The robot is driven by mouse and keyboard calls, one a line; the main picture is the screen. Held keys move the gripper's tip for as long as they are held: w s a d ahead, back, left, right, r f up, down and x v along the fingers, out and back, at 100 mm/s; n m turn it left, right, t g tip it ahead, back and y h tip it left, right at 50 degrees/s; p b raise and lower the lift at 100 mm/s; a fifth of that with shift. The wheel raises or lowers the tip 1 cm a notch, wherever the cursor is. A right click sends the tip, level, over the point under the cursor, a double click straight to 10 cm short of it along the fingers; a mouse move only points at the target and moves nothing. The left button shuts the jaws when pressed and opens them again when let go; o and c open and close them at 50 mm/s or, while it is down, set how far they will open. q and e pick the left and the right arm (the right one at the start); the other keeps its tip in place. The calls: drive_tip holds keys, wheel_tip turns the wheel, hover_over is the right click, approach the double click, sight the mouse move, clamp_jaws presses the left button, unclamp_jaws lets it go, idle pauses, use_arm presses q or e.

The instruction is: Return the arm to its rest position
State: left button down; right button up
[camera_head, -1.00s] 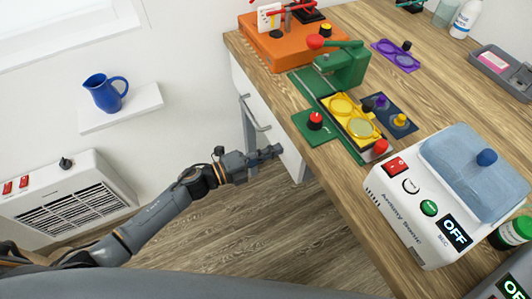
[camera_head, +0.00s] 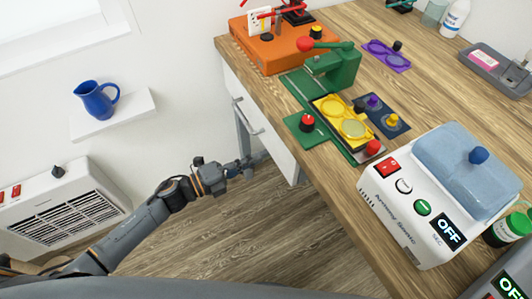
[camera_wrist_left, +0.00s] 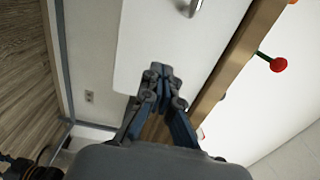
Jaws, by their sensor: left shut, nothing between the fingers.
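My left arm comes in from the left in the head view. Its gripper (camera_head: 258,158) is low beside the front of the wooden table (camera_head: 330,203), near the white drawer front (camera_head: 262,118). In the left wrist view the left gripper (camera_wrist_left: 158,72) has its fingertips together, with nothing between them. The white drawer front (camera_wrist_left: 170,45) lies behind the fingers there, with part of a metal handle (camera_wrist_left: 192,8) at the top. I cannot tell whether the gripper touches the drawer. My right gripper is not in view.
The table's long edge runs beside the left gripper. On it stand an orange box (camera_head: 270,53), a green press (camera_head: 335,68) and a white device reading OFF (camera_head: 405,205). A blue jug (camera_head: 97,100) on a shelf (camera_head: 133,115) and a wall heater (camera_head: 65,210) are left. The floor (camera_head: 240,230) is clear.

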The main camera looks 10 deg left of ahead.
use_arm(q)
drive_tip(key=v, duration=0.7)
drive_tip(key=s+a+f+n+y+p, duration=0.1)
drive_tip(key=a+f+n+y, duration=0.3)
drive_tip(key=f+n, duration=0.3)
drive_tip(key=s+a+f+n+t+y+p, duration=0.15)
drive_tip(key=a+f+n+y, duration=0.25)
drive_tip(key=f, duration=0.5)
drive_tip(key=s+a+f+n+g+y, duration=0.1)
drive_tip(key=a+f+n+y, duration=0.3)
drive_tip(key=f+n, duration=0.3)
drive_tip(key=s+a+f+n+g+y+p, duration=0.1)
drive_tip(key=s+f+n+g+y, duration=0.25)
drive_tip(key=s+f, duration=1.05)
drive_tip(key=s+d+f+n+g, duration=0.1)
drive_tip(key=s+f+n+g, duration=0.1)
drive_tip(key=s, duration=0.7)
drive_tip(key=s+d+f+n+g+p, duration=0.1)
drive_tip(key=s+d+f+n+g, duration=0.1)
drive_tip(key=s, duration=0.7)
drive_tip(key=shift+s+d+n+g, duration=0.15)
drive_tip(key=shift+d+n+g, duration=0.15)
drive_tip(key=shift+n+g, duration=0.55)
